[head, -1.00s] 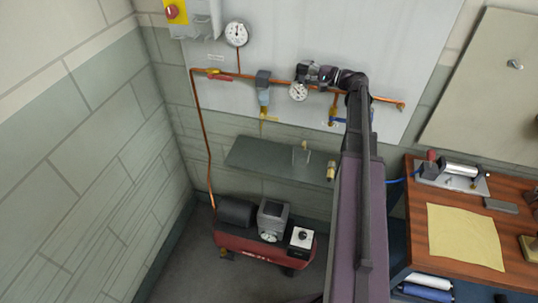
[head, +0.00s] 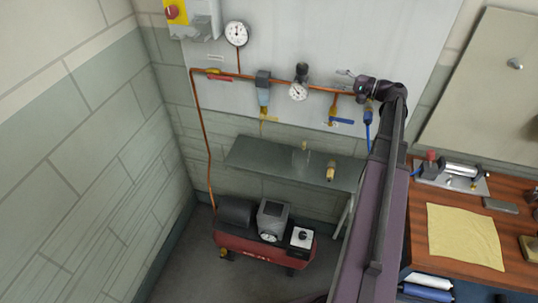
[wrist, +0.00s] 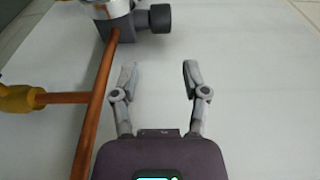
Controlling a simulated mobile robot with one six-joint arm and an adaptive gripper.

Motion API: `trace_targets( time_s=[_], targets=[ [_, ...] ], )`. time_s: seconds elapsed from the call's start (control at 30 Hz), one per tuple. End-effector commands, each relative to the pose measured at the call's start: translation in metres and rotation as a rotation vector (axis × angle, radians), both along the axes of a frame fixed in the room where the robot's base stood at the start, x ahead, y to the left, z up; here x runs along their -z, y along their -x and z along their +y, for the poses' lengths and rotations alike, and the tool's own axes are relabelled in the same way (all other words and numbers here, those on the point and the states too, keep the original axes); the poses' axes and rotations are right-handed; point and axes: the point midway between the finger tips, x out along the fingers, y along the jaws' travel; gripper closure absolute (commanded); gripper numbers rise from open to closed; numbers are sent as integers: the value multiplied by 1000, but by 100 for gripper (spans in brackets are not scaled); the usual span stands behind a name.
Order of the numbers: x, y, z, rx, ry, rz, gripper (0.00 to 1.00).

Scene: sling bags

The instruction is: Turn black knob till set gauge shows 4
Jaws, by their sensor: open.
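The black knob (head: 302,69) sits on top of the regulator on the copper pipe. It also shows at the top of the wrist view (wrist: 159,18), joined to a grey body. A small white round gauge (head: 298,91) is on the front of the regulator; its needle is too small to read surely. My gripper (head: 346,80) is to the right of the knob and apart from it. In the wrist view my gripper (wrist: 160,72) has its two fingers spread, with nothing between them and the knob beyond the fingertips.
A copper pipe (head: 230,74) runs along the white panel, with a blue-handled valve (head: 341,121) below my gripper. A larger gauge (head: 236,34) is at upper left. A grey shelf (head: 265,157) and red compressor (head: 262,248) are below. Panel space above the pipe is free.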

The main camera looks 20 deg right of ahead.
Motion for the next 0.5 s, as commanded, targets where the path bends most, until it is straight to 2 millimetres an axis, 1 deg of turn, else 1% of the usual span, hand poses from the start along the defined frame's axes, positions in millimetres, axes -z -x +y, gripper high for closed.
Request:
trace_targets(
  time_s=[0.03,0.27,0.5],
  targets=[
    [3,-1,8,-10,9,8,41],
    [16,-4,32,-39,57,48,41],
    [33,-5,61,-78,120,98,41]
  ],
)
